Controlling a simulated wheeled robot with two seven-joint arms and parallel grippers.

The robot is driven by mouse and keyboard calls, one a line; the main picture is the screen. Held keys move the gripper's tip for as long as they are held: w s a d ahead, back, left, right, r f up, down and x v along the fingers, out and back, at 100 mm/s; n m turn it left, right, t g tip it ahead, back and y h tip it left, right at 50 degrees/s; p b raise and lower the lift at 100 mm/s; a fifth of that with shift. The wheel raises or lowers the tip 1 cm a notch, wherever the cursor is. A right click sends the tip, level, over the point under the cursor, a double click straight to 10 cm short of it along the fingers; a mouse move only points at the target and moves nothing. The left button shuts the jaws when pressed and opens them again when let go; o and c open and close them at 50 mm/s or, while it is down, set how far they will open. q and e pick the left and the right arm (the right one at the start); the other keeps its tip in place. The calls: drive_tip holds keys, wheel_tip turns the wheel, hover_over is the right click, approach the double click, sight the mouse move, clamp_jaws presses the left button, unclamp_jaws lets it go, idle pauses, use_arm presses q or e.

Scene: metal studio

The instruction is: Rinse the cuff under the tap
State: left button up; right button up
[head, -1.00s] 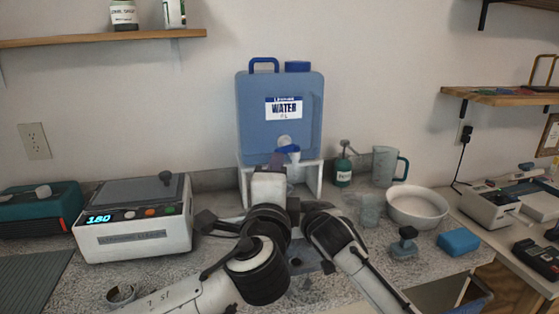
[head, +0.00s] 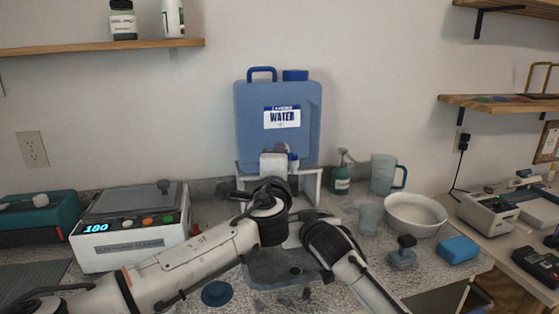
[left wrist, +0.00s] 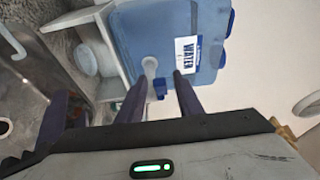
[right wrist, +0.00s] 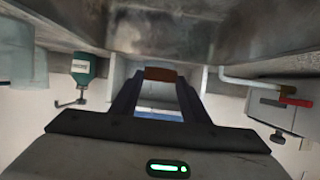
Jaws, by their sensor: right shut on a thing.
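The blue water container (head: 278,120) stands on a white stand (head: 312,182). Its tap (left wrist: 150,66), with a blue part, shows beyond my left fingertips in the left wrist view. My left gripper (left wrist: 158,76) is open, with its fingers a short gap apart close to the tap; I cannot tell if they touch it. In the right wrist view, my right gripper (right wrist: 161,76) is shut on a brown piece, seemingly the cuff (right wrist: 163,75), seen edge-on between the fingertips. In the head view my arms hide the cuff and both fingertips. I see no running water.
The sink basin (head: 270,278) lies below the container. A boxy machine (head: 130,232) stands to the left. A round blue thing (head: 217,293) lies in front.

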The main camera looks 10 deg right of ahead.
use_arm(q)
drive_tip(key=shift+w+d, duration=0.1)
drive_tip(key=shift+w, duration=0.1)
drive_tip(key=shift+c, duration=0.2)
clamp_jaws()
drive_tip(key=shift+w+a+m+g+h, duration=0.1)
drive_tip(key=shift+w+m+g+h, duration=0.15)
drive_tip(key=shift+m+g+h, duration=0.5)
drive_tip(key=shift+w+a+m+g+h, duration=0.1)
drive_tip(key=shift+w+m+g+h, duration=0.15)
drive_tip(key=shift+m+h, duration=0.6)
drive_tip(key=shift+w+a+m+g+h, duration=0.1)
drive_tip(key=shift+w+m+g+h, duration=0.25)
drive_tip(key=shift+h, duration=0.85)
drive_tip(key=shift+s, duration=0.1)
drive_tip(key=shift+o, duration=0.2)
unclamp_jaws()
